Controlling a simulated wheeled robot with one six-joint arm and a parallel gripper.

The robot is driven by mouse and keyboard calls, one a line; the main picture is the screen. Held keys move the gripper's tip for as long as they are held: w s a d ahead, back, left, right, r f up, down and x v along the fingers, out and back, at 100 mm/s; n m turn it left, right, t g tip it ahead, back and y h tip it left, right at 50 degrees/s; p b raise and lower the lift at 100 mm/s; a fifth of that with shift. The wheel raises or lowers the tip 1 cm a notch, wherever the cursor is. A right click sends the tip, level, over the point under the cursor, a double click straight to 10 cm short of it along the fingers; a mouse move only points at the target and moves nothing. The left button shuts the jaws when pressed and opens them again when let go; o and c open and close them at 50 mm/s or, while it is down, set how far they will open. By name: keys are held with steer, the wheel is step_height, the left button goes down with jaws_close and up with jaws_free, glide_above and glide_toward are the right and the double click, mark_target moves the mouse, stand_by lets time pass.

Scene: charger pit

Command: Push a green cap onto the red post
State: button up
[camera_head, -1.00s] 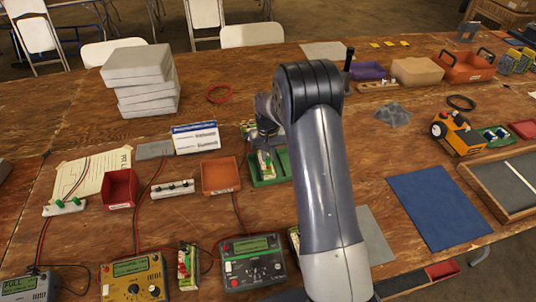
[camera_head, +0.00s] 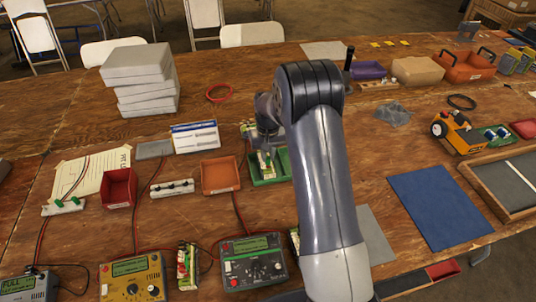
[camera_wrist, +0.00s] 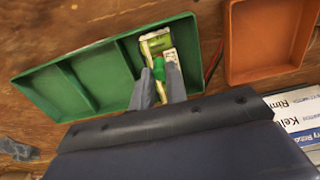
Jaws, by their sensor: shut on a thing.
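My gripper (camera_wrist: 160,86) is over the right compartment of a green tray (camera_wrist: 60,64) in the wrist view. Its fingers are shut on a small green cap (camera_wrist: 159,67). A pale pack with white and yellow-green parts (camera_wrist: 155,43) lies in that compartment, just beyond and under the fingers. In the head view the pack (camera_head: 266,163) is partly hidden by my wrist, and the green tray (camera_head: 263,182) is partly covered by my arm. I cannot make out the red post, nor whether the cap touches the pack.
An orange bin (camera_wrist: 270,40) stands beside the tray, and it also shows in the head view (camera_head: 220,188). A white-and-blue box (camera_head: 195,137) is behind it. Chargers (camera_head: 253,265) with leads and another pack (camera_head: 187,262) stand in front. A white strip with green caps (camera_head: 64,207) lies left.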

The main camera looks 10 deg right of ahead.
mark_target(268, 157)
steer(key=o, duration=0.9)
steer(key=shift+c, duration=0.2)
steer(key=shift+o, duration=1)
steer(key=shift+r+p, duration=2.2)
steer(key=shift+r, duration=1.55)
